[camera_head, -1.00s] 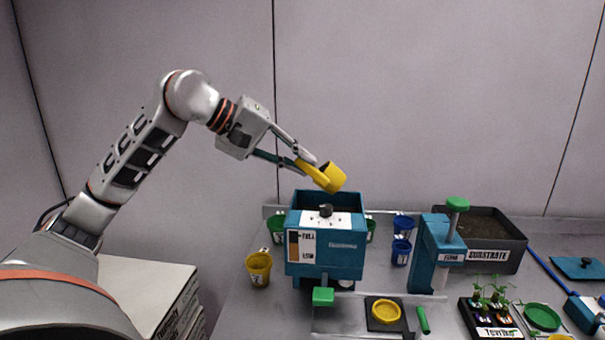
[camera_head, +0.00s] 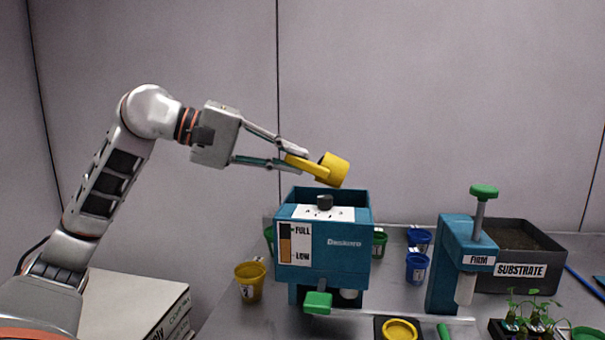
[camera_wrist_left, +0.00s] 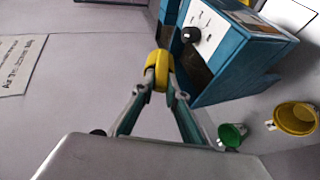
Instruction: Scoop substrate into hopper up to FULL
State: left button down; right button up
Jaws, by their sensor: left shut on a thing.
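My left gripper (camera_head: 298,161) is shut on the handle of a yellow scoop (camera_head: 334,170). The scoop's cup is held above the open top of the blue hopper (camera_head: 322,262), apart from it and tilted; its inside is hidden. In the left wrist view the scoop (camera_wrist_left: 158,65) sits between the fingertips, beside the hopper (camera_wrist_left: 232,58). The hopper's gauge (camera_head: 285,243) is marked FULL and LOW, with orange in its lower part and dark above. The grey substrate bin (camera_head: 515,271) at the right holds dark substrate. My right gripper is out of view.
A blue FIRM press (camera_head: 461,263) with a green knob stands between hopper and bin. A yellow pot (camera_head: 250,282) stands left of the hopper, blue pots (camera_head: 416,267) right of it. A seedling tray (camera_head: 528,329) is at front right. Space above the table is clear.

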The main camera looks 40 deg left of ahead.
pick_arm(q)
jog(key=shift+w+f+b, duration=0.25)
jog(key=shift+f+b, duration=0.35)
jog(key=shift+f, duration=0.4)
jog(key=h+b, duration=0.1)
jog(key=b, duration=0.1)
jog(key=t+b, duration=0.1)
jog(key=b, duration=0.1)
jog(key=shift+s+a+n+t+h, duration=0.25)
jog(key=shift+s+n+t+h, duration=0.05)
jog(key=shift+s+n+h, duration=0.1)
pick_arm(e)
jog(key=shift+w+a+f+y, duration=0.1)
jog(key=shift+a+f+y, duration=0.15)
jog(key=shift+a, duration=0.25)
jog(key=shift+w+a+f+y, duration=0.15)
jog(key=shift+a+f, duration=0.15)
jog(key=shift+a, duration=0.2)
pick_arm(q)
jog(key=shift+r, duration=0.1)
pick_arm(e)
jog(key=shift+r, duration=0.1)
